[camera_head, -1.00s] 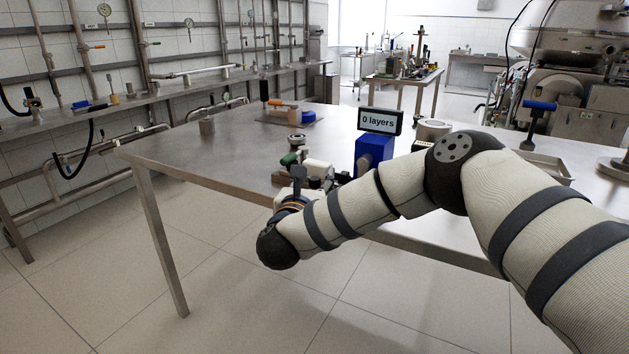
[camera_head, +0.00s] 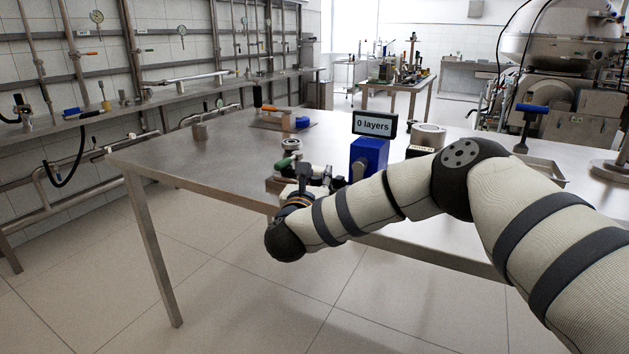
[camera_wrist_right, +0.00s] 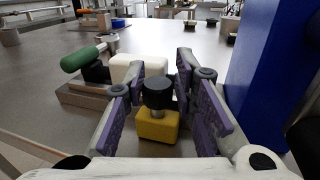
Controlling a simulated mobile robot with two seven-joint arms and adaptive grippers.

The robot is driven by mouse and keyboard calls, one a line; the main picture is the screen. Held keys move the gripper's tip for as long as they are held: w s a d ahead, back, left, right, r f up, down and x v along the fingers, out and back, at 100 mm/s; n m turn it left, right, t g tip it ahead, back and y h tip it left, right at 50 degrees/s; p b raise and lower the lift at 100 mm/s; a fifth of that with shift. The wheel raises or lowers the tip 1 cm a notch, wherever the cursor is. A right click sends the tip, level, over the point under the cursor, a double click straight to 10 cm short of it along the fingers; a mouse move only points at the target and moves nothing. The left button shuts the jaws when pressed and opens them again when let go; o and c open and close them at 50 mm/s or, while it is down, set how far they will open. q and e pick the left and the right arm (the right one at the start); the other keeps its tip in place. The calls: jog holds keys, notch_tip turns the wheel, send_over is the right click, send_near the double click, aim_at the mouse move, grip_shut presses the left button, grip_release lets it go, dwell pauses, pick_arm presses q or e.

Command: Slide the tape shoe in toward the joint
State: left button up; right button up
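A yellow block with a black knob, which looks like the tape shoe (camera_wrist_right: 157,124), sits low in the right wrist view. My right gripper (camera_wrist_right: 160,76) has its purple-padded fingers on both sides of it, with gaps visible, so it is open around the block. In the head view my right gripper (camera_head: 304,183) is at the table's front edge, mostly hidden by my wrist. A white rounded piece (camera_wrist_right: 139,68) lies just beyond the block; I cannot tell whether it is the joint. A green handle (camera_wrist_right: 83,58) is to its left. My left gripper is not in view.
A blue housing (camera_wrist_right: 268,60) stands close on the right of the gripper; in the head view it carries a "0 layers" display (camera_head: 374,123). A wooden base (camera_wrist_right: 88,95) is at left.

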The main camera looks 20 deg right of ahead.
jog(key=shift+o, duration=0.7)
jog(key=shift+w+d+f, duration=0.1)
jog(key=v, duration=1.2)
